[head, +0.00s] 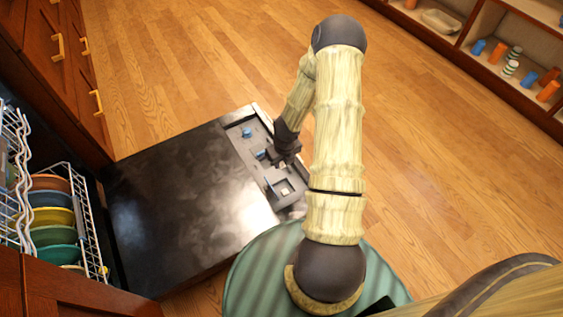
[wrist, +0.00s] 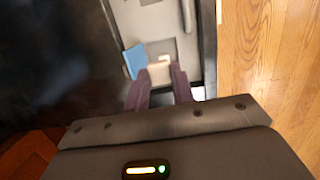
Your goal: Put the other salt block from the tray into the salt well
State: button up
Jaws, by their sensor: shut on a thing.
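My gripper (head: 284,158) is low over the grey panel (head: 236,122) at the outer edge of the open dishwasher door. In the wrist view its two dark fingers (wrist: 160,77) are shut on a small white salt block (wrist: 159,68). The held block is close above the panel; I cannot tell whether it touches it. A blue flap (wrist: 135,60) stands just left of the block. In the head view another pale block (head: 284,191) lies in a square recess nearer to me. I cannot tell for sure which recess is the salt well.
The dark door (head: 180,190) lies open and flat, its middle clear. A rack of coloured plates (head: 52,215) stands at left. Drawers (head: 60,60) are at upper left. A shelf (head: 490,35) with cups and shakers is at upper right. The wooden floor between is free.

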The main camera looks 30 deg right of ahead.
jog(key=shift+f, duration=0.15)
jog(key=b, duration=1)
send_over(281, 187)
jog(key=f, duration=1)
jog(key=shift+s+f, duration=0.25)
jog(key=shift+f, duration=0.1)
jog(key=shift+f+b, duration=1.95)
jog(key=shift+f, duration=0.45)
dwell(2.9)
